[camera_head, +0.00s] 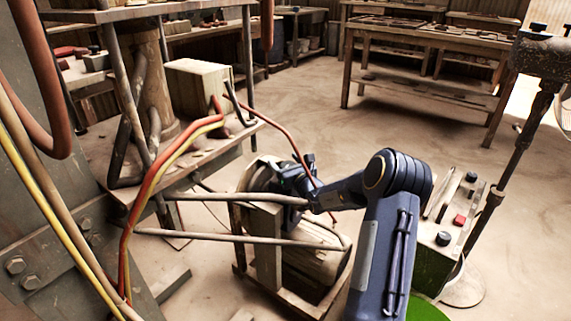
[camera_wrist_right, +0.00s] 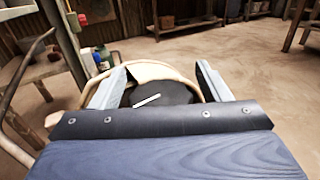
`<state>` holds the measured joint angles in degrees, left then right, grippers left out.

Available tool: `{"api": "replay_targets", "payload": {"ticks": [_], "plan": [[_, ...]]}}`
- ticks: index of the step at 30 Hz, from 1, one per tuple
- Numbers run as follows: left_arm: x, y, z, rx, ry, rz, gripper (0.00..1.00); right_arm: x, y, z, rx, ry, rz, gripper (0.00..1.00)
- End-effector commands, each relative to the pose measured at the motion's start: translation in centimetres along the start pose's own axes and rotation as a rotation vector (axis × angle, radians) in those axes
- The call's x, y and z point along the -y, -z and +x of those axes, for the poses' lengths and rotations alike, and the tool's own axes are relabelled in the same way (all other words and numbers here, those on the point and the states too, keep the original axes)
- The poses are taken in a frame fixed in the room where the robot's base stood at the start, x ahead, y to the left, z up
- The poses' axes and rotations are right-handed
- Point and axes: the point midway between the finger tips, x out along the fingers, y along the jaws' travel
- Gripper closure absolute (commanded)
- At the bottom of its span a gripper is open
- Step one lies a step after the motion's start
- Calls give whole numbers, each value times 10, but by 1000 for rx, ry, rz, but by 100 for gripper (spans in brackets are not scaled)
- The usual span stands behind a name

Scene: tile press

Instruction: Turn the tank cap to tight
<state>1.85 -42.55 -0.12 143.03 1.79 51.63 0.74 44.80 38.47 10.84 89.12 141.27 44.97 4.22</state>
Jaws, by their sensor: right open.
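The tank cap (camera_wrist_right: 165,94) is a dark round disc with a white line across it, in the right wrist view. The line slants up to the right. A pale tan round rim (camera_wrist_right: 150,70) surrounds it behind. My right gripper (camera_wrist_right: 162,72) is open, with one grey finger on each side of the cap. I cannot tell whether the fingers touch it. In the head view my right gripper (camera_head: 290,178) reaches over the tank (camera_head: 318,262), a rounded tan body in a wooden frame; the cap is hidden there. My left gripper is not in view.
Metal pipes (camera_head: 235,237) cross in front of the tank frame. Red and yellow hoses (camera_head: 150,190) hang at left by a press stand. Workbenches (camera_head: 430,45) stand behind open floor.

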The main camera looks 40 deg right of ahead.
Motion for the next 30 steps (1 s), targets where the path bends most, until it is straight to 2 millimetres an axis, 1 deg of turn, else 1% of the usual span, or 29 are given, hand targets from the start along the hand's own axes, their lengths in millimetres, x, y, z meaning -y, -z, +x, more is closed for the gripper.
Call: {"api": "replay_targets", "payload": {"ticks": [2, 12, 17, 24, 30], "plan": [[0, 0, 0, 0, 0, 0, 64, 0, 0, 0, 0, 0, 0, 30], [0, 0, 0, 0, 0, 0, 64, 0, 0, 0, 0, 0, 0, 74], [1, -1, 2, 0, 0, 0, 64, -1, 0, 0, 2, 19, 0, 75], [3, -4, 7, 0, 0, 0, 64, 1, 0, 0, 3, 115, 0, 75], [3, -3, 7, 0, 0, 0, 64, 2, 0, -1, 1, 133, -1, 75]]}}
